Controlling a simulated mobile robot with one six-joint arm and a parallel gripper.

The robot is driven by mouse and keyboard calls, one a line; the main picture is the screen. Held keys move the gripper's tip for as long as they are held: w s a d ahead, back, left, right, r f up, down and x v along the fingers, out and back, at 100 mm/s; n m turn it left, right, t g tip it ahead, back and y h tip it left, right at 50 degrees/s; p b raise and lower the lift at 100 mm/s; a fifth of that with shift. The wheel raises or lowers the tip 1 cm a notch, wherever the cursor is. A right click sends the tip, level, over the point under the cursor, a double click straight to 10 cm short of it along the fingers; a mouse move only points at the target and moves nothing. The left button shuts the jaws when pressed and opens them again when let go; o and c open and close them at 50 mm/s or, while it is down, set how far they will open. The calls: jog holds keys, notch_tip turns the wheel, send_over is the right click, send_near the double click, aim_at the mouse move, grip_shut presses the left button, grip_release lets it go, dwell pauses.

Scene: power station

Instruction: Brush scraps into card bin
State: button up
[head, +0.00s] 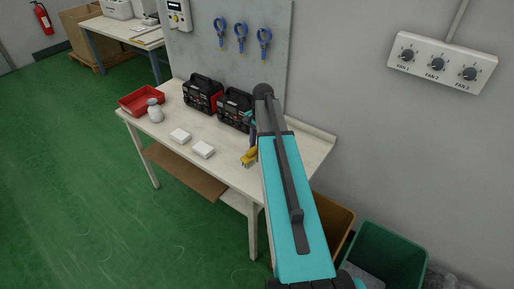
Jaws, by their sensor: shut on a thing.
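A yellow brush (249,157) with pale bristles is over the right part of the workbench (224,180), just left of my arm. My gripper (253,146) is mostly hidden behind my arm and is shut on the brush. I cannot tell whether the bristles touch the bench top. A yellow-brown bin (335,215) and a green bin (385,253) stand on the floor right of the bench. No label shows on either, so I cannot tell which is the card bin. I see no scraps; my arm covers part of the bench's right end.
Two dark cases (203,93) stand at the bench's back. A red tray (141,102), a grey bottle (155,111) and two white blocks (203,149) are on its left and middle. Blue tools (241,37) hang on the back panel. Green floor in front is clear.

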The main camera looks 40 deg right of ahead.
jog(key=shift+f+b, duration=1.55)
jog(key=shift+f, duration=1)
jog(key=shift+s, duration=0.1)
jog(key=shift+s+d+f, duration=0.1)
jog(key=shift+s+d, duration=0.2)
jog(key=shift+s, duration=0.6)
jog(key=shift+s+d+r, duration=0.1)
jog(key=shift+s+d, duration=0.15)
jog(key=shift+s, duration=0.65)
jog(key=shift+s+d+f, duration=0.1)
jog(key=shift+s+d, duration=0.2)
jog(key=shift+s, duration=0.6)
jog(key=shift+s+d+p, duration=0.2)
jog(key=shift+s+d, duration=0.05)
jog(key=shift+s, duration=0.45)
jog(key=shift+s+d+p, duration=0.15)
jog(key=shift+s+d, duration=0.1)
jog(key=shift+s, duration=0.45)
jog(key=shift+s+d, duration=0.25)
jog(key=shift+s, duration=0.45)
jog(key=shift+s+d, duration=0.25)
jog(key=shift+s, duration=0.4)
jog(key=shift+s, duration=0.1)
